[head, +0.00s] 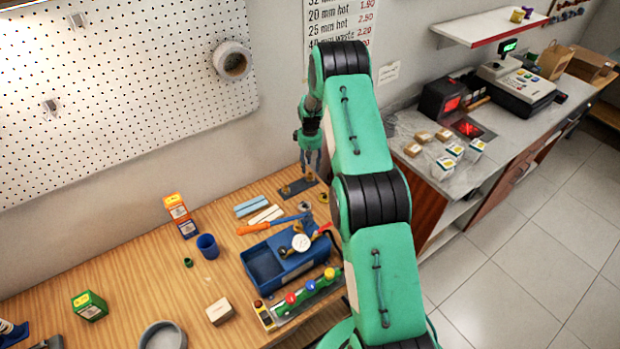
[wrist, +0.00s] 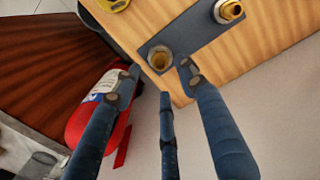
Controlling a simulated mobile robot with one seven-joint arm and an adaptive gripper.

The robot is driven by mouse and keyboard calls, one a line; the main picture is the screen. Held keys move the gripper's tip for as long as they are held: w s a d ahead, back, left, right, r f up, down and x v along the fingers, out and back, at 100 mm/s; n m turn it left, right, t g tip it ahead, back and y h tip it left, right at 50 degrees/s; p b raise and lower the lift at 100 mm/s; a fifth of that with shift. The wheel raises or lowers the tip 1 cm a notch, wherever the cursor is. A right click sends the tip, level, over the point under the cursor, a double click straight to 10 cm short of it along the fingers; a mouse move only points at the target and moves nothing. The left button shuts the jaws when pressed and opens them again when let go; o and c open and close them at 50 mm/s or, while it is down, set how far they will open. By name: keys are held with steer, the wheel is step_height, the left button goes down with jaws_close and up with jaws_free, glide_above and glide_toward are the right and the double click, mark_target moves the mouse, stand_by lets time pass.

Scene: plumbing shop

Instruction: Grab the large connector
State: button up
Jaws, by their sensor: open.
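A dark grey plate (wrist: 195,40) lies on the wooden bench and also shows in the head view (head: 297,189). A brass connector (wrist: 160,58) stands at its near end, its round open mouth facing the camera. A second brass connector (wrist: 229,11) with a pale centre sits farther along the plate. I cannot tell surely which is the large connector. My gripper (wrist: 160,80) is open, its blue fingers spread just short of the first connector, with nothing between them. In the head view my gripper (head: 311,164) points down above the plate's far end.
A yellow ring-shaped part (wrist: 113,4) lies beside the plate. A red fire extinguisher (wrist: 88,115) stands below the bench edge. A blue tray (head: 264,264) and an orange-handled tool (head: 258,228) lie nearby. The pegboard wall (head: 120,90) rises behind the bench.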

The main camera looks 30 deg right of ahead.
mark_target(310, 174)
steer(key=shift+s+a+f+p, duration=0.1)
steer(key=shift+f+p, duration=0.45)
steer(key=shift+f, duration=1.8)
jaws_close()
